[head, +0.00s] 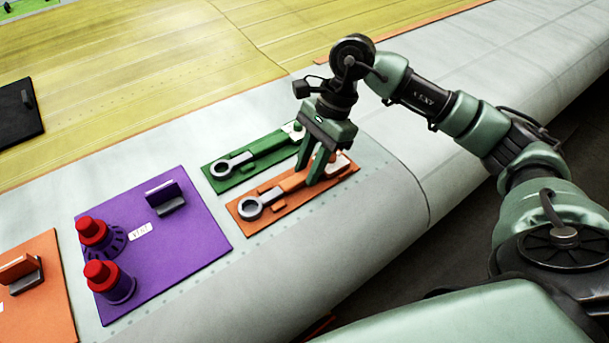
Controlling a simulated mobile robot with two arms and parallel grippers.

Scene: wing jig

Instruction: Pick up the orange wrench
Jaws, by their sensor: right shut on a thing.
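The orange wrench (278,194) lies on its orange tray (287,213) on the pale wing surface, with its grey ring end to the left. My right gripper (316,181) points down over the right part of the wrench. Its fingers are shut on the wrench's handle and hide part of it. The wrench appears to be at tray level; I cannot tell any gap beneath it. My left gripper is not in view.
A green wrench (258,150) lies on a green tray (221,184) just behind. A purple plate (185,243) with two red-topped knobs (92,231) sits to the left. An orange plate (45,310) is at the far left, a black plate (15,125) behind. The wing's rounded edge drops off in front.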

